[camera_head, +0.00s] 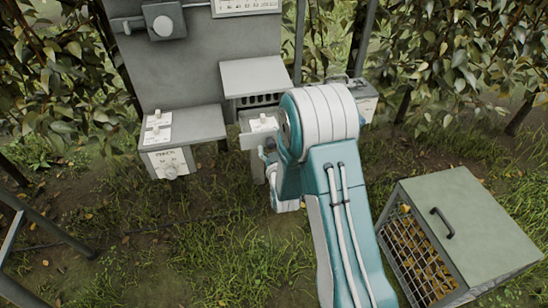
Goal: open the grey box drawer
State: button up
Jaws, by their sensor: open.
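Several grey boxes are in view, and I cannot tell for sure which holds the drawer. My teal and white arm covers the area just right of that block.
A large grey crate (470,225) with a black lid handle and mesh side stands on the grass at right, with orange-brown contents. A small grey box (364,98) is behind my arm. A metal rail (45,225) crosses the left edge. Grass at centre left is clear.

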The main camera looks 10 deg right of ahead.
jog(key=s, duration=1.1)
jog(key=shift+a, duration=0.3)
notch_tip(320, 180, up, 11)
jog(key=s+g+y, duration=0.1)
jog(key=s+g, duration=0.1)
jog(key=g, duration=0.4)
jog(key=s+r+g, duration=0.3)
jog(key=s+r, duration=0.1)
jog(key=s, duration=0.7)
jog(key=s+r+m+g, duration=0.1)
jog(key=s+r+g, duration=0.2)
jog(key=s, duration=0.8)
jog(key=shift+s+d+r, duration=0.25)
jog(key=shift+d+r, duration=0.1)
jog(key=shift+r, duration=0.35)
